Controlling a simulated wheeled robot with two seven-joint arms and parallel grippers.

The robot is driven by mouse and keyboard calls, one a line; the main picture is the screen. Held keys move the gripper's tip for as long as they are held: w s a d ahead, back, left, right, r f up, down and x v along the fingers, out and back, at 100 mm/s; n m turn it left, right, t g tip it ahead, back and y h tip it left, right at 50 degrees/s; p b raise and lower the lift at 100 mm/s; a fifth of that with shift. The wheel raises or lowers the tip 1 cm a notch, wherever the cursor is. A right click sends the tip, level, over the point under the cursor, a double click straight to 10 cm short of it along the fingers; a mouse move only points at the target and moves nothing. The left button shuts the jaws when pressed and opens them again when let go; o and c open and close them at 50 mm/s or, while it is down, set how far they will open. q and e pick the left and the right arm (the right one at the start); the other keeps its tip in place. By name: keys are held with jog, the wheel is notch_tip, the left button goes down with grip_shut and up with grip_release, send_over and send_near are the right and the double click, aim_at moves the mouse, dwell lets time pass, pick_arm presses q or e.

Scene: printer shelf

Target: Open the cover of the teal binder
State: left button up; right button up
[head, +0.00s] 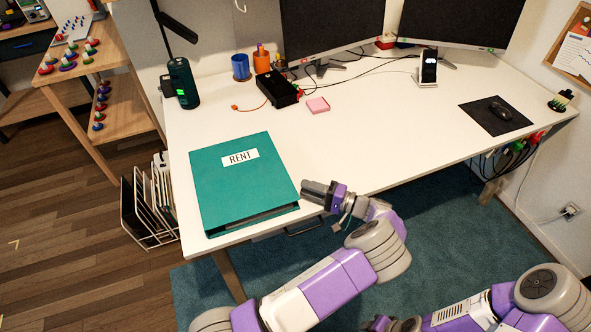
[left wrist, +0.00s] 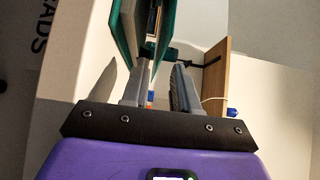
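The teal binder (head: 240,195) lies closed and flat on the left front of the white desk, its cover up with a white label reading "RENT" (head: 240,157). My left gripper (head: 306,191) is at the binder's right edge, near its front right corner. In the left wrist view my left gripper (left wrist: 161,85) has a gap between its fingers. The binder's cover edge (left wrist: 168,25) shows beyond that gap, with the other cover (left wrist: 127,30) to the left. I cannot tell whether the fingers touch the binder. My right gripper is barely visible at the bottom edge of the head view.
The desk (head: 370,145) is clear right of the binder. A file rack (head: 150,205) stands on the floor at left.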

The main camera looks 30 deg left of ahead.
aim_at(287, 182)
pick_arm(q)
jog(key=shift+a, duration=0.35)
jog(key=a, duration=0.4)
jog(key=s+a+b, duration=0.1)
jog(key=a, duration=0.1)
jog(key=shift+a+r, duration=0.1)
jog(key=shift+a, duration=0.3)
jog(key=shift+c, duration=0.3)
grip_shut()
dwell(0.4)
